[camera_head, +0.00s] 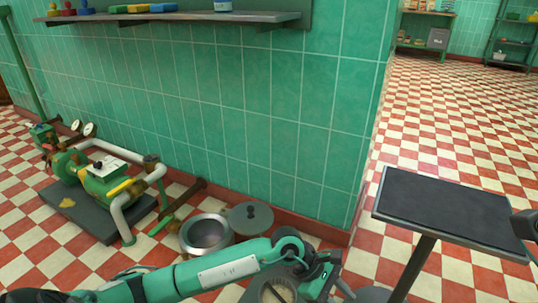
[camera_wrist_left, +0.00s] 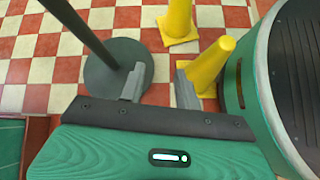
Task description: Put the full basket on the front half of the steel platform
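No basket shows in either view. A flat, dark-topped stand (camera_head: 450,208) on a single post is at the right of the head view; it may be the steel platform, but I cannot tell. My left gripper (camera_wrist_left: 160,82) is open in the wrist view, its two grey fingers apart with nothing between them. In the head view my left arm reaches in from the lower left, and its wrist is left of the stand and lower. A dark part cuts in at the right edge, too little to identify; my right gripper's fingers are not seen.
A metal pot (camera_head: 206,234) and a grey-lidded vessel (camera_head: 250,217) stand on the floor by the tiled wall. A green pump unit (camera_head: 105,180) is at the left. Yellow cones (camera_wrist_left: 208,66) and a dark pole's round base (camera_wrist_left: 108,80) are near my left gripper. Checkered floor beyond the stand is open.

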